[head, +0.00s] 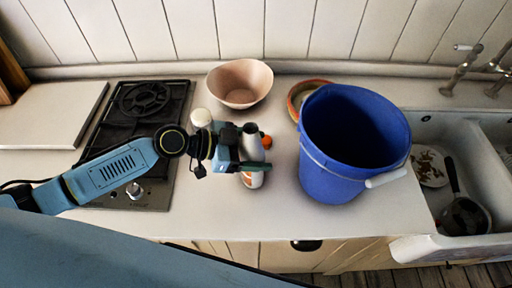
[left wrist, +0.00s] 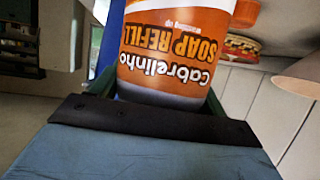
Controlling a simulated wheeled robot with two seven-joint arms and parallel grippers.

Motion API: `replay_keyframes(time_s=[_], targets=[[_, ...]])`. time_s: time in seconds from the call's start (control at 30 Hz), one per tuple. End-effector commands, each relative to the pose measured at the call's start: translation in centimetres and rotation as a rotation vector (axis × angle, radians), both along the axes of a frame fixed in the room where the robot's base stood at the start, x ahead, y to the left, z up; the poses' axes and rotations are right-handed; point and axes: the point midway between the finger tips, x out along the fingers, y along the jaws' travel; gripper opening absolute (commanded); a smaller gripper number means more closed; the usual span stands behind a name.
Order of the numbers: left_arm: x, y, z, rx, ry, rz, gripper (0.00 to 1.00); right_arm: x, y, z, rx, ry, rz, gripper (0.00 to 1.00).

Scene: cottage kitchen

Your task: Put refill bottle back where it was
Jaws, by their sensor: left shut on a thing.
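The refill bottle (head: 252,180) has a white and orange label and stands about upright over the counter, in front of the small orange item. In the left wrist view the bottle (left wrist: 170,55) appears upside down, its label reading "Cabrelinho SOAP REFILL". My left gripper (head: 250,166) is shut on the bottle, with fingers around its body. The gripper hides part of the bottle. I cannot tell whether its base touches the counter. My right gripper is not in view.
A blue bucket (head: 345,160) stands right of the bottle, partly covering a round dish (head: 298,94). A pink bowl (head: 240,82), a white container (head: 200,117) and an orange item (head: 266,142) are behind. The hob (head: 130,150) is left; the sink (head: 415,205) is right. The front counter is clear.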

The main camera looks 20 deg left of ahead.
Motion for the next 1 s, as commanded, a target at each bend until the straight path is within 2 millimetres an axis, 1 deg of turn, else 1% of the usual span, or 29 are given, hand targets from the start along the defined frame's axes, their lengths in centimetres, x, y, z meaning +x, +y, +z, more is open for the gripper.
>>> replay_keyframes(time_s=[0.1,0.13,0.3,0.57,0.67,0.73,0.87,1.0], targets=[[0.0,0.0,-0.1,0.000,-0.002,0.000,0.42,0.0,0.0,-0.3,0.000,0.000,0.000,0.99],[0.0,0.0,-0.2,0.000,-0.001,0.000,0.76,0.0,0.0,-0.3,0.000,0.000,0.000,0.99],[0.0,0.0,-0.1,0.001,0.000,0.000,0.96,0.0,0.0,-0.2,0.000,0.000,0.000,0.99],[0.0,0.0,-0.1,0.001,0.000,0.000,0.96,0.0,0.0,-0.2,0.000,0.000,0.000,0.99],[0.0,0.1,0.2,0.001,0.000,0.000,0.96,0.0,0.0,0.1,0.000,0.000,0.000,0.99],[-0.3,0.8,0.2,0.003,0.001,0.001,0.96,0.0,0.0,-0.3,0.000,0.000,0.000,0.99],[-1.2,2.6,0.8,0.006,-0.001,0.000,0.96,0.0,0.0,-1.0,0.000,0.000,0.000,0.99],[-2.4,5.0,1.9,0.006,0.001,-0.001,0.96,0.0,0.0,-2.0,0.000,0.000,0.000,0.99]])
